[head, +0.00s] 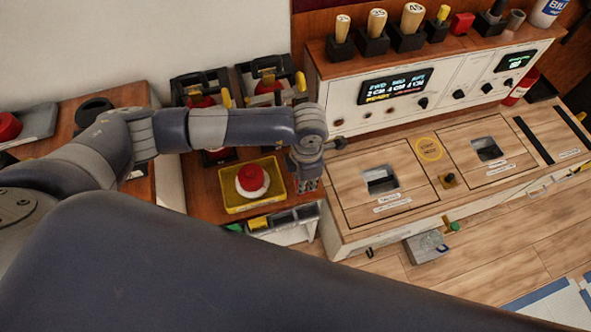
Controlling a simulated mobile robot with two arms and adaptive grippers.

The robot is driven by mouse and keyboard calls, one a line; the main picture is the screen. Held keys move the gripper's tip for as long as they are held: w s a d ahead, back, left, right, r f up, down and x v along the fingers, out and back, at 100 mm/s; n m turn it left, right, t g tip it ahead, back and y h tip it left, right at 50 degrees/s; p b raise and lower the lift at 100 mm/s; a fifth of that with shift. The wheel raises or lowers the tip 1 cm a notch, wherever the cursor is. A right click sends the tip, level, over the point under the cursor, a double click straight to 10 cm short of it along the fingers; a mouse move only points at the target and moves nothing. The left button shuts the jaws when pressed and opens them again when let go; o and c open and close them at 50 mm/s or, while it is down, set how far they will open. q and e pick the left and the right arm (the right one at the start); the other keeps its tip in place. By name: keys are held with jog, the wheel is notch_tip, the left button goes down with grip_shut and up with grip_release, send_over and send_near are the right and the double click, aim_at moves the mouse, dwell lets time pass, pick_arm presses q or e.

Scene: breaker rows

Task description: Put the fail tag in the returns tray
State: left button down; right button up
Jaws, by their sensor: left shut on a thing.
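My left gripper (308,184) points down beside the left edge of the wooden bench top, just right of the yellow box with the red button. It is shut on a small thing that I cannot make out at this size. I cannot tell whether that thing is the fail tag, and no fail tag shows clearly elsewhere. No tray can be read as the returns tray. My right gripper is not in view.
The yellow box (239,207) with a red button (252,179) stands left of my gripper. The wooden bench top (345,205) has two square openings. Behind it is a white panel (435,100) with displays and knobs. Several wooden-handled tools stand on top.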

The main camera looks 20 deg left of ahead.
pick_arm(q)
jog(key=s+d+b, duration=0.2)
jog(key=s+d, duration=0.5)
jog(key=d, duration=0.1)
jog(key=w+a+r+m, duration=0.2)
jog(key=a+r+m, duration=1.5)
jog(key=m, duration=0.7)
jog(key=shift+w+a+r+m, duration=0.15)
jog(key=shift+a+r+m, duration=0.25)
jog(key=shift+r, duration=1)
